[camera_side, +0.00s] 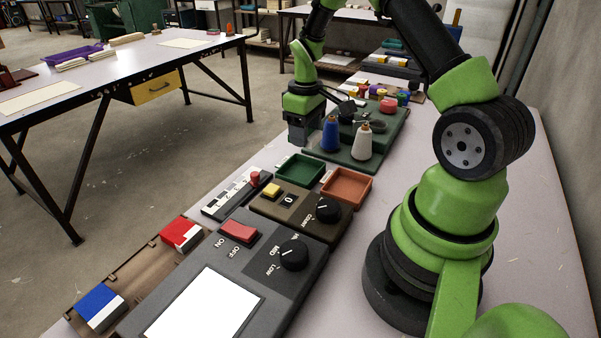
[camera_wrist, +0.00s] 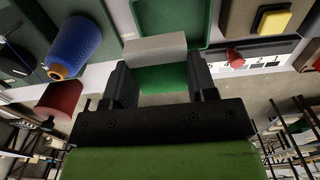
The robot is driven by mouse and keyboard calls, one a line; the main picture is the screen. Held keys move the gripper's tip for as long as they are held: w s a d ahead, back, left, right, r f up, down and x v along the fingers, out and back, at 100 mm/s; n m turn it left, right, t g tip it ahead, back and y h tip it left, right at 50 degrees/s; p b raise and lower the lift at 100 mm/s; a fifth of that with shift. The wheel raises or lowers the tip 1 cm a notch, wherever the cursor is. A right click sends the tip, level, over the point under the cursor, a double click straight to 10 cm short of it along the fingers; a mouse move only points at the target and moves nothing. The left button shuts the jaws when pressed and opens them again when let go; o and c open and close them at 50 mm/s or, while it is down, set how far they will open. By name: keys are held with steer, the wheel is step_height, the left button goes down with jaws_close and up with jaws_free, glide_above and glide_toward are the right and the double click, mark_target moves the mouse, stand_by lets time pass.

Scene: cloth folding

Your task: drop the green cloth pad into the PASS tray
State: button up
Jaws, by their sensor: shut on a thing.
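My gripper (camera_side: 303,143) hangs near the far edge of the green tray (camera_side: 301,170), above the bench. In the wrist view my gripper (camera_wrist: 163,85) has its two dark fingers closed on the green cloth pad (camera_wrist: 165,79), which shows as a green patch between them. A pale grey piece lies across the pad's upper side; I cannot tell what it is. The green tray (camera_wrist: 172,14) is just beyond the fingers and looks empty where visible. An orange-red tray (camera_side: 346,187) sits beside it. No PASS lettering is readable. The pad is not distinguishable in the side view.
A blue thread cone (camera_side: 330,134) and a white cone (camera_side: 364,141) stand on a green board (camera_side: 387,140) right of my gripper. A control box with a yellow button (camera_side: 271,190) and black knob (camera_side: 328,210) lies in front of the trays.

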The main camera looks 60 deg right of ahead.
steer(key=shift+f, duration=0.65)
steer(key=o, duration=1.1)
steer(key=shift+c, duration=0.2)
step_height(320, 180, up, 10)
steer(key=shift+a, duration=0.1)
